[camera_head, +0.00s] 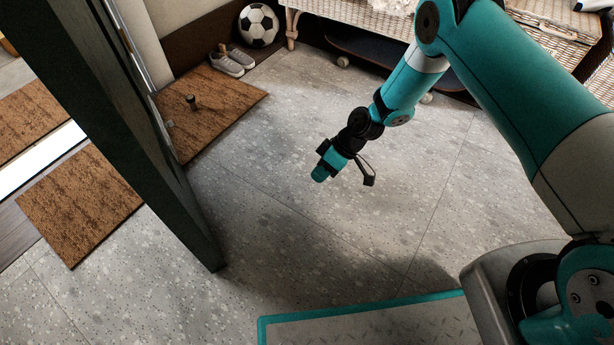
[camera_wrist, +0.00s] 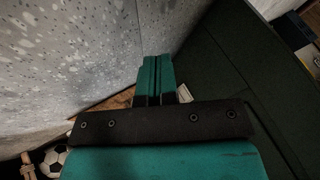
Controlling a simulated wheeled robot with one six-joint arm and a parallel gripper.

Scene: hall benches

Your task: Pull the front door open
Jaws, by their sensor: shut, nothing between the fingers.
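The dark green front door (camera_head: 120,120) stands ajar at the left of the head view, its free lower corner out over the tiled floor. It also shows as a dark panel at the right of the wrist view (camera_wrist: 235,75). My gripper (camera_head: 321,173) is to the right of the door, apart from it, above the tiles. Its two teal fingers lie together in the wrist view (camera_wrist: 155,76), with nothing between them. I cannot make out a door handle clearly.
Brown mats lie behind the door (camera_head: 215,105) and left of it (camera_head: 80,205). A small dark post (camera_head: 191,102), grey shoes (camera_head: 232,61) and a football (camera_head: 258,25) are at the back. A wicker bench (camera_head: 350,22) stands at back right. Tiles between are clear.

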